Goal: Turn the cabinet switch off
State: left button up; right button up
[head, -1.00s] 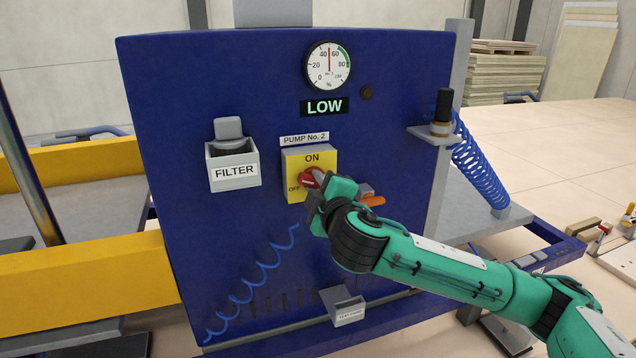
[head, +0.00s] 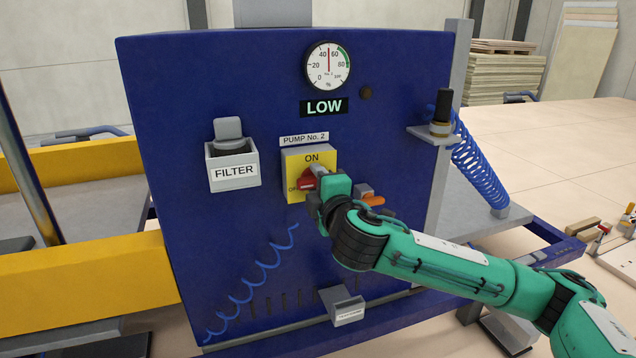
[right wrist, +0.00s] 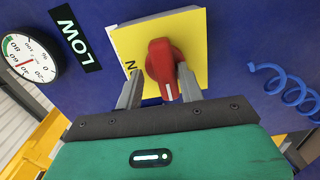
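The cabinet switch is a red knob (head: 308,181) on a yellow plate (head: 296,158) marked ON at the top and OFF at the left, under a PUMP No. 2 label. In the head view the knob's handle lies towards the OFF lettering and partly covers it. In the right wrist view the red knob (right wrist: 163,66) has a white mark on its handle, which points towards my gripper. My right gripper (right wrist: 160,88) is open, its fingers either side of the handle. The right finger is close against it; a gap shows at the left finger. My left gripper is out of view.
The blue cabinet (head: 200,100) carries a gauge (head: 328,66), a LOW display (head: 324,107) and a FILTER box (head: 233,166). An orange lever (head: 373,200) sits just right of my gripper. A grey bracket (head: 347,308) sticks out below.

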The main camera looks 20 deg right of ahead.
jog(key=shift+d+f, duration=0.15)
jog(key=shift+f, duration=0.05)
